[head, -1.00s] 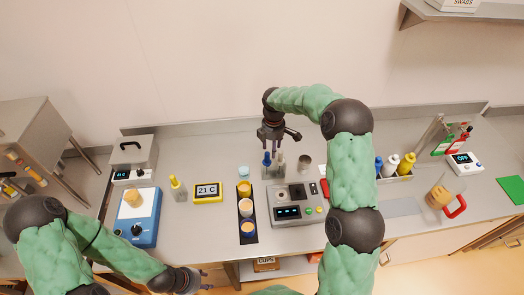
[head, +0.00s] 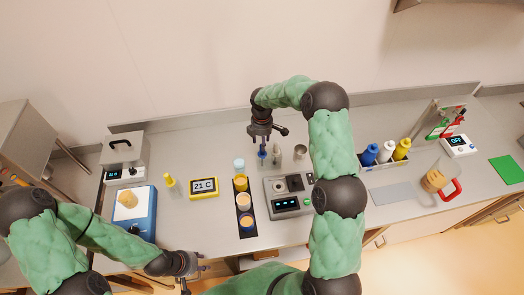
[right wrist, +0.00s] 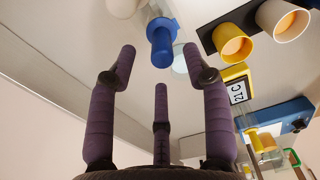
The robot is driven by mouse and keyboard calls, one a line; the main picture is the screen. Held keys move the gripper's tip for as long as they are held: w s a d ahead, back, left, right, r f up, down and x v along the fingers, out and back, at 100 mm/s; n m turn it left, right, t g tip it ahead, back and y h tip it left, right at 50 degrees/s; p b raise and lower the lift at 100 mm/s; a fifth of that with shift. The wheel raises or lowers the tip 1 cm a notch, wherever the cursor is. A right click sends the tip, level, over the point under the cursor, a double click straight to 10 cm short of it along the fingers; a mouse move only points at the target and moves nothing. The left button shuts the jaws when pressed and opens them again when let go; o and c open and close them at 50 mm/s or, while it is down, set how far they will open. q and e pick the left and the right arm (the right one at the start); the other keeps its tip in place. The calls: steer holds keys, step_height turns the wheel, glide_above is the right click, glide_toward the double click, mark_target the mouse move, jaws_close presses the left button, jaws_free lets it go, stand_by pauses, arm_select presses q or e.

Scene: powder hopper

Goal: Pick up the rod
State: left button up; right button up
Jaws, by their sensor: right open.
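A thin rod with a blue top (head: 262,153) stands at the back of the counter, behind the grey device; I take this to be the rod. My right gripper (head: 262,141) points down over it, partly hiding it. In the right wrist view the blue top (right wrist: 162,46) shows beyond the spread fingers of my right gripper (right wrist: 160,75), with nothing between them. My left gripper (head: 190,266) hangs empty near the counter's front edge at the lower left; its finger spread is too small to tell.
Close beside the rod stand grey upright pieces (head: 277,157) and a metal cup (head: 300,152). The grey device (head: 290,204) and a black strip with several cups (head: 245,213) lie in front. A yellow 21 C display (head: 204,188) is to the left.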

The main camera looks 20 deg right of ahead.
mark_target(262, 156)
steer(key=f, duration=0.3)
steer(key=shift+s+f+p, duration=0.1)
steer(key=shift+s+p, duration=0.15)
steer(key=shift+p, duration=0.05)
steer(key=shift+w+f, duration=0.1)
steer(key=shift+f, duration=0.1)
steer(key=shift+c, duration=1.1)
jaws_close()
steer(key=shift+r, duration=0.1)
